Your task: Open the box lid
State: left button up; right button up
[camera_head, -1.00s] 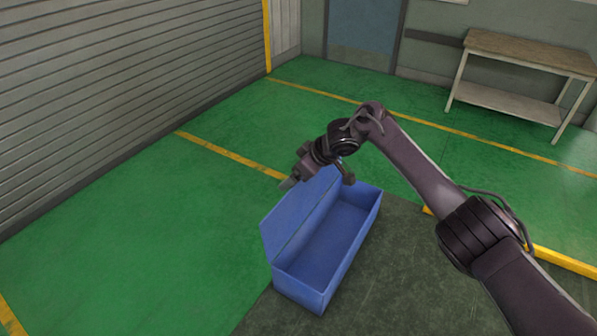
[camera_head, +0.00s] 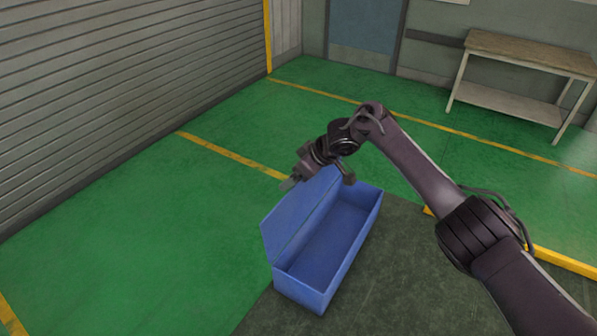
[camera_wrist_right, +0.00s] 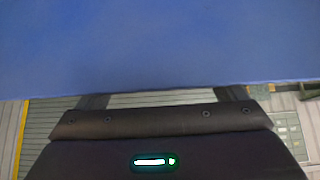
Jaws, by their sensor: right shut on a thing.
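The blue box (camera_head: 325,262) stands on the floor with its lid (camera_head: 292,222) raised and tilted up along its left long side. The inside of the box shows and looks empty. My right gripper (camera_head: 289,184) is at the lid's upper edge, shut on the lid. In the right wrist view the blue lid (camera_wrist_right: 160,45) fills the upper half, and the finger ends of my right gripper (camera_wrist_right: 165,98) are partly hidden at its edge. My left gripper is not in view.
A wooden-topped workbench (camera_head: 525,52) stands at the back right. A grey shutter wall (camera_head: 110,85) runs along the left. The green floor (camera_head: 150,235) left of the box is clear, as is the dark floor (camera_head: 405,295) to its right.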

jog(key=shift+s+d+f, duration=0.1)
jog(key=shift+s+f, duration=0.25)
jog(key=shift+f, duration=0.3)
jog(key=o, duration=1.1)
jog(key=shift+w+r, duration=0.15)
jog(key=shift+w, duration=0.1)
jog(key=b+v, duration=0.1)
jog(key=v, duration=0.6)
jog(key=shift+s+r+b, duration=0.15)
jog(key=shift+r+b, duration=0.1)
jog(key=shift+b, duration=0.1)
jog(key=shift+c, duration=0.3)
